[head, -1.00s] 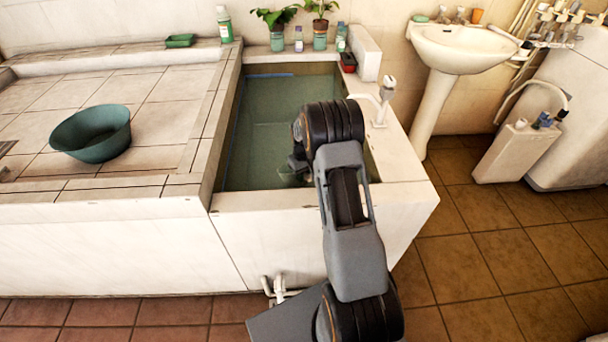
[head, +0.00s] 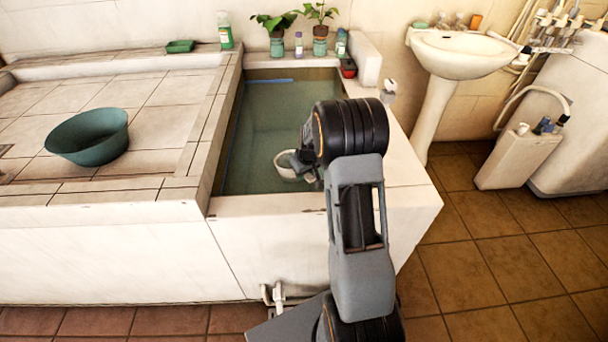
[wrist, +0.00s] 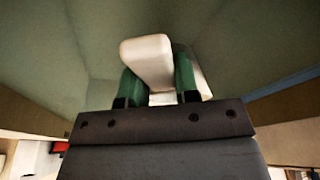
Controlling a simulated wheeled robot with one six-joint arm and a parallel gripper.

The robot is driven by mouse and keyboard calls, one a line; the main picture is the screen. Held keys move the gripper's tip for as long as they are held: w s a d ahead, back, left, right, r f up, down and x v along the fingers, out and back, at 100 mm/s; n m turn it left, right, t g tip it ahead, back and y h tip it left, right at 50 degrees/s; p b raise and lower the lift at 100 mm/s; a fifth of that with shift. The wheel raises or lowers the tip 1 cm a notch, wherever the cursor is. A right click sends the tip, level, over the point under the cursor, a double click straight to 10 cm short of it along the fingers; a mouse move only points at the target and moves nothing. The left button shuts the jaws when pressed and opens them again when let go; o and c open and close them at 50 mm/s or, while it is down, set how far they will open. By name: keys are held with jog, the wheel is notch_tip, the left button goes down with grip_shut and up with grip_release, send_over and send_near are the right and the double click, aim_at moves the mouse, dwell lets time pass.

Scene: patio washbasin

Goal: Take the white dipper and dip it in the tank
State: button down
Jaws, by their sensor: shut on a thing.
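The white dipper (head: 287,172) is inside the walls of the tank (head: 265,204), near its front end. Its bowl shows pale and clear against the green water; I cannot tell whether its underside touches the water. My gripper (head: 303,162) is at the dipper's right side, partly hidden by my arm. In the wrist view, the green fingers of my gripper (wrist: 160,80) are shut on the dipper's white handle (wrist: 147,55), with green water beyond it.
A green basin (head: 90,140) stands on the tiled ledge at left. Bottles and potted plants (head: 277,40) line the tank's back rim, with a red-and-black item (head: 348,68) at the back right corner. A pedestal sink (head: 460,55) stands at right.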

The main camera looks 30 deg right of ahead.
jog(key=shift+w+p+v, duration=0.2)
jog(key=shift+p+v, duration=0.3)
jog(key=shift+v, duration=0.3)
jog(key=shift+w+p+v, duration=0.2)
jog(key=shift+p+v, duration=0.35)
jog(key=shift+v, duration=0.25)
jog(key=shift+w+p+v, duration=0.15)
jog(key=shift+p+v, duration=0.35)
jog(key=shift+v, duration=0.3)
jog(key=shift+w+r, duration=0.1)
jog(key=shift+r, duration=0.1)
notch_tip(320, 180, up, 20)
jog(key=t+p, duration=0.1)
jog(key=p, duration=0.7)
jog(key=shift+r+t+p, duration=0.15)
jog(key=shift+t+p, duration=0.25)
